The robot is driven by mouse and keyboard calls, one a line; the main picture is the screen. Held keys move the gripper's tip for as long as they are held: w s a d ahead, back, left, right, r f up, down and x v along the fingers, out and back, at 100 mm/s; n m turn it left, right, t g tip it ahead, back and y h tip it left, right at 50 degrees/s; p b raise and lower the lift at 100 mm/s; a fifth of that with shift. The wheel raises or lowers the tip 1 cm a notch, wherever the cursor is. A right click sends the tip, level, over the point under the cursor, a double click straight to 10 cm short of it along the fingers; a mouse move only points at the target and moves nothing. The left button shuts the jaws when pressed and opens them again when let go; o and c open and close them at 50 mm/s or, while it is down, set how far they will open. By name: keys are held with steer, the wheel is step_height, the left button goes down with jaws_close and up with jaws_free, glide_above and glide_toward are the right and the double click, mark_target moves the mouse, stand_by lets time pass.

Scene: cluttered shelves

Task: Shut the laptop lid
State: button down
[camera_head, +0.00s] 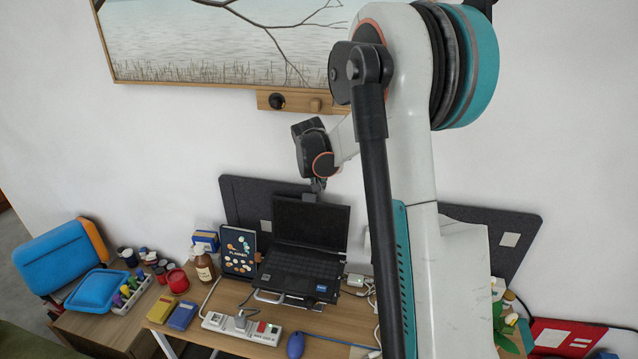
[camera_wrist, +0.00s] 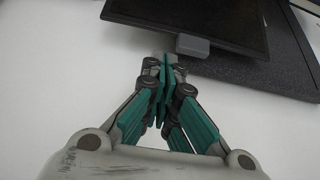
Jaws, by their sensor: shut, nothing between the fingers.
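The black laptop (camera_head: 298,262) stands open on a stand on the wooden desk, with its keyboard showing. Its dark lid (camera_head: 311,222) is raised and leans back near the grey panel. My gripper (camera_head: 318,186) is at the top edge of the lid, above and behind it. In the wrist view my gripper (camera_wrist: 163,75) has its green fingers together, with nothing seen between them. The lid (camera_wrist: 200,22) shows at the top of the wrist view, just beyond the fingertips. I cannot tell whether the fingers touch it.
A planner (camera_head: 239,250) and an amber bottle (camera_head: 202,264) stand left of the laptop. A power strip (camera_head: 242,328) and a blue mouse (camera_head: 296,345) lie in front. Grey panels (camera_head: 237,197) stand behind, and a framed picture (camera_head: 200,45) hangs above.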

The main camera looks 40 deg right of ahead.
steer(key=x, duration=0.8)
steer(key=shift+f+b, duration=0.3)
steer(key=shift+b, duration=0.15)
